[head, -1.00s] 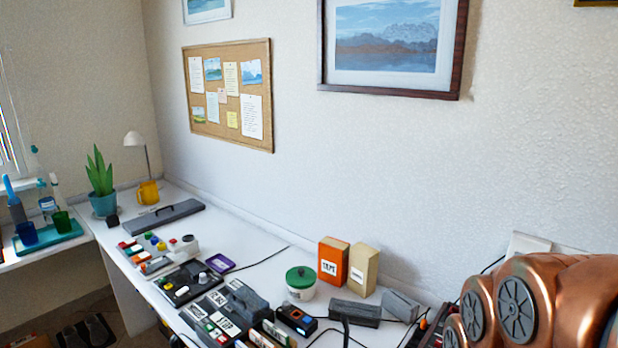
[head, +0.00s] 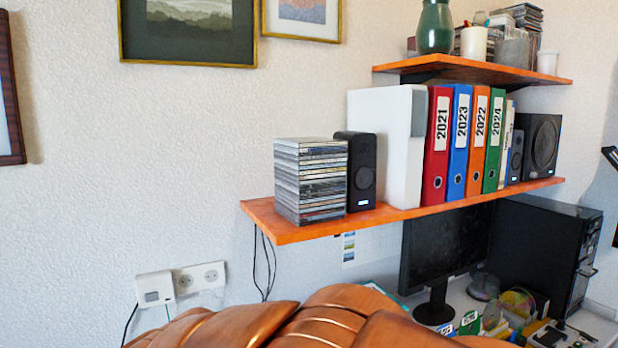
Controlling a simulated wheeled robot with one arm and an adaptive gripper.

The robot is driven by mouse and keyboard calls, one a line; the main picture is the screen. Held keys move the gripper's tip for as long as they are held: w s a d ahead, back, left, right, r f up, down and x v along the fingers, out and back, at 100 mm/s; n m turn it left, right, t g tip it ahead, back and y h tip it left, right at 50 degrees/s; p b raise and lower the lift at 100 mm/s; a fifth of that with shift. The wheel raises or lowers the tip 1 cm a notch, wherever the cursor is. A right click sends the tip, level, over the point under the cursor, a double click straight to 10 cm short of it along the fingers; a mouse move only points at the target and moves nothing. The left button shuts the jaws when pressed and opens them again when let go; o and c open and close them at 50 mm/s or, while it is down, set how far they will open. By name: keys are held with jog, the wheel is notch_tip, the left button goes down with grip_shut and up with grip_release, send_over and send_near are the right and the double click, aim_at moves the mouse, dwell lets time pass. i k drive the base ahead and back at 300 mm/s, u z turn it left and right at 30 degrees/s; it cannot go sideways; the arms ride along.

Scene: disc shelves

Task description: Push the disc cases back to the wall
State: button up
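A tall stack of disc cases (head: 310,182) stands at the left end of the lower orange shelf (head: 285,233), close to its front edge. Whether a gap lies between the stack and the wall cannot be told. More disc cases (head: 527,27) are stacked at the back of the upper shelf (head: 470,70), partly hidden by cups. My copper-coloured arm fills the bottom middle of the head view, below the lower shelf. My gripper is not in view.
A black speaker (head: 356,170) stands right beside the stack, then a white box (head: 385,145) and several binders (head: 460,140). A green vase (head: 435,28) stands on the upper shelf. A monitor (head: 440,250) and computer tower (head: 545,250) are below.

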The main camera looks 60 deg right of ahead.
aim_at(310, 176)
jog(key=z, duration=0.9)
jog(key=k, duration=0.7)
jog(key=u, duration=0.4)
